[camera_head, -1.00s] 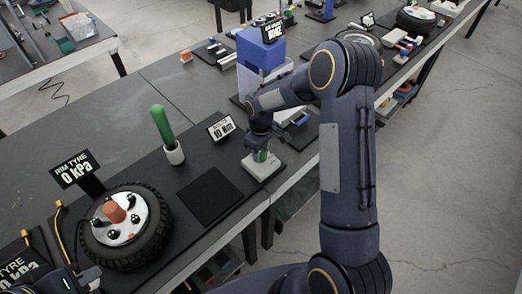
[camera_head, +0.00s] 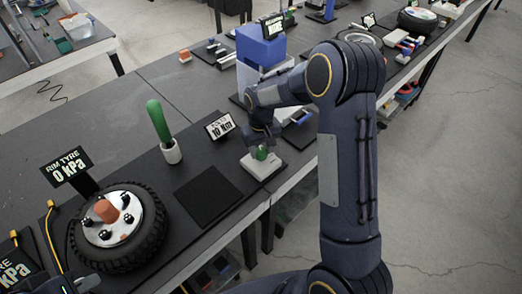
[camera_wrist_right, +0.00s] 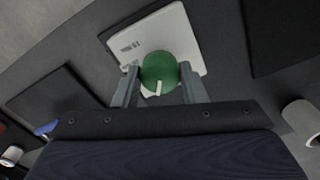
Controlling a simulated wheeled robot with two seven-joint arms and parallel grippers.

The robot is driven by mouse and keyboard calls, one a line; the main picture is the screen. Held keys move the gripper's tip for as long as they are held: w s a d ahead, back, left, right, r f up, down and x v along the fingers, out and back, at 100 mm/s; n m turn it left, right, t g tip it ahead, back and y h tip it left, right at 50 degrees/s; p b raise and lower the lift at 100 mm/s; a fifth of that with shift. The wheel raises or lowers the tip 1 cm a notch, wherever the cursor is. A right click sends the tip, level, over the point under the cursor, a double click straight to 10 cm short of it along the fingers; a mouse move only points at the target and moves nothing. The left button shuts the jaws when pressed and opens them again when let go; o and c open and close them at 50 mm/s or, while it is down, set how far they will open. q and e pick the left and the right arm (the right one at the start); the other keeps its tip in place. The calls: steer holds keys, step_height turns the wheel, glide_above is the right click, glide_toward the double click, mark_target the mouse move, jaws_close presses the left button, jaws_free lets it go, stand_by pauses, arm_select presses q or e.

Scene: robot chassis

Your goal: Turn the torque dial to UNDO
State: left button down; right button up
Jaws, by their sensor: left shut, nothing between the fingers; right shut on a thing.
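The torque dial (camera_head: 262,153) is a green round knob on a pale base plate (camera_head: 262,168) at the bench's front edge. In the wrist view the dial (camera_wrist_right: 158,66) has a white pointer mark toward the bottom of the picture. The printing on its base (camera_wrist_right: 187,35) is too small to read. My right gripper (camera_wrist_right: 160,74) is shut on the dial, one finger on each side; in the head view the gripper (camera_head: 263,142) covers part of it. A sign (camera_head: 219,126) behind reads 10 Nm. My left gripper (camera_head: 86,279) is at the lower left edge, shut and empty.
A green-handled tool (camera_head: 159,121) stands in a white cup (camera_head: 172,153) left of the dial. A flat black pad (camera_head: 208,197) lies nearer. A blue-topped block (camera_head: 260,47) stands behind my right arm.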

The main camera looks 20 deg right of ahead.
mark_target(261, 150)
steer(key=shift+m, duration=0.3)
steer(key=o, duration=1)
steer(key=shift+r+b, duration=0.4)
steer(key=shift+r, duration=3.55)
steer(key=s+r+t+y, duration=0.2)
steer(key=s+r, duration=0.3)
steer(key=s, duration=0.3)
steer(key=s+r+t+y, duration=0.1)
steer(key=s+r, duration=0.4)
steer(key=s, duration=0.3)
steer(key=s+a+t, duration=0.1)
steer(key=s, duration=0.3)
steer(key=s+a+f, duration=0.1)
steer(key=s, duration=0.3)
steer(key=s+a+f+t, duration=0.1)
steer(key=s+a, duration=0.1)
steer(key=s, duration=0.1)
steer(key=shift+s+a+m+t+y, duration=0.1)
steer(key=shift+s+m+t+y, duration=0.2)
steer(key=shift+s+y, duration=0.1)
